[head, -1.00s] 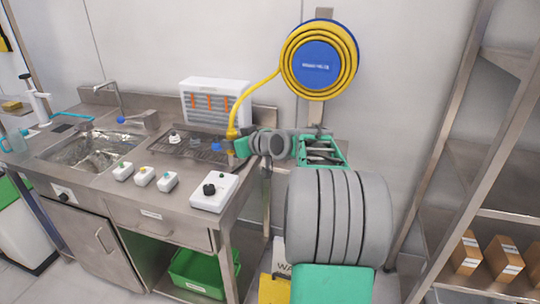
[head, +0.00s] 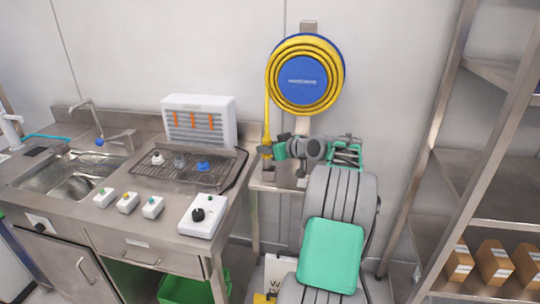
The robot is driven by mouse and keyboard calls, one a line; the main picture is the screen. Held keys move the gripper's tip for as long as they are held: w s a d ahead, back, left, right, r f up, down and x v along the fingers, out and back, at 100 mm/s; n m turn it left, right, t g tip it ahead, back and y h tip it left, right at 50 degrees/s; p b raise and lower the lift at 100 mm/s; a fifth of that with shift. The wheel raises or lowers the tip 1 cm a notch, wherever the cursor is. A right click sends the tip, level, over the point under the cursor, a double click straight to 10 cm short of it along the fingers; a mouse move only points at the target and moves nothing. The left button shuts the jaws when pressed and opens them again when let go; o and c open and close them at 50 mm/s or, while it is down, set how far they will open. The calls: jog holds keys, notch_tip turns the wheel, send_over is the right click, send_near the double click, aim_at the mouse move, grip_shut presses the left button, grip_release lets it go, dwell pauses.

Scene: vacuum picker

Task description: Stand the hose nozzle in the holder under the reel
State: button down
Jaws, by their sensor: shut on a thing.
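The blue reel (head: 305,80) with yellow hose coiled around it hangs on the wall. The hose runs straight down from the reel's left side to the yellow hose nozzle (head: 267,141). My gripper (head: 269,150) is shut on the nozzle, which looks about upright. A small grey block, which looks like the holder (head: 268,173), is directly below the nozzle on the narrow steel ledge under the reel. The nozzle's lower end is small and partly hidden by my gripper, so I cannot tell whether it is inside the holder or just above it.
The steel counter (head: 180,202) with sink, wire rack (head: 200,170) and white control box (head: 203,215) stands to the left. A white vent unit (head: 199,120) is behind the rack. A steel shelf with cartons (head: 494,262) stands at the right.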

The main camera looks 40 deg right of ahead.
aim_at(269, 156)
jog(key=f, duration=0.2)
jog(key=f+p, duration=0.1)
jog(key=shift+s+d+f, duration=0.1)
jog(key=shift+d+f, duration=0.25)
jog(key=shift+f, duration=0.15)
jog(key=shift+f+b, duration=0.15)
jog(key=shift+b, duration=0.25)
jog(key=c, duration=1.1)
grip_release()
